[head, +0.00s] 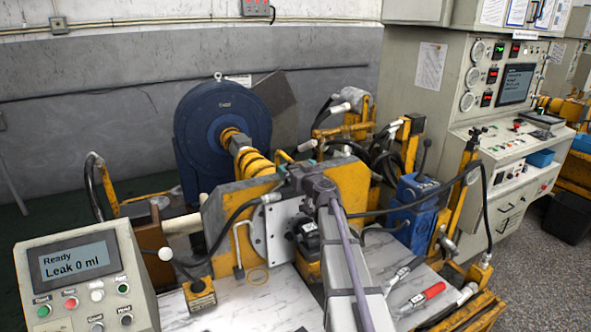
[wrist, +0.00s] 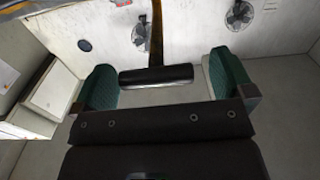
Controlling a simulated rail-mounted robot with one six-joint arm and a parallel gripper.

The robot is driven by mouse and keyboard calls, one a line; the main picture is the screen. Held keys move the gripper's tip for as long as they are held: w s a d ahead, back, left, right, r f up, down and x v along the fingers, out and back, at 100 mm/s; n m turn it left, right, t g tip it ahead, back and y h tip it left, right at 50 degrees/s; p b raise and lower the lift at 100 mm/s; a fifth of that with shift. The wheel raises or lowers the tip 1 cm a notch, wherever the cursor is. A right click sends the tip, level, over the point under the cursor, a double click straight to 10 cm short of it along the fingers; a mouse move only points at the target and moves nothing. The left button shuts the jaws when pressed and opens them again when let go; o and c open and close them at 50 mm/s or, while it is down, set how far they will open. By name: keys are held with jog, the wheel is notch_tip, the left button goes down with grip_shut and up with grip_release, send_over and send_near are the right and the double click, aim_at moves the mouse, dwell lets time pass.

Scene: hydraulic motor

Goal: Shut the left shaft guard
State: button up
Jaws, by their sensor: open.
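My gripper (wrist: 163,84) is open in the wrist view, with green pads facing each other. A black bar (wrist: 155,75) on a yellow post (wrist: 156,35) shows between the pads, with a gap to each side; I cannot tell what part it belongs to. In the head view, my arm reaches up from the bottom to a yellow plate (head: 355,180), and its end hides part of that plate. A yellow ribbed shaft section (head: 253,163) runs from the blue round housing (head: 222,128) towards the plate. I cannot tell for sure which part is the left shaft guard, or its position.
A control box (head: 85,275) reading "Ready, Leak 0 ml" stands at the front left. A small box with a lever (head: 200,296) stands on the marbled bench top (head: 258,305). Hoses and a blue unit (head: 415,208) crowd the right. A tall control cabinet (head: 495,120) stands behind.

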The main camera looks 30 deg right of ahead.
jog(key=s, duration=1)
jog(key=s+a+f+g, duration=0.8)
jog(key=s+a+g, duration=0.1)
jog(key=s+a, duration=0.2)
jog(key=s+a+f+g, duration=0.9)
jog(key=s+a, duration=0.3)
jog(key=a, duration=0.2)
jog(key=shift+s+a, duration=0.15)
jog(key=shift+a, duration=0.15)
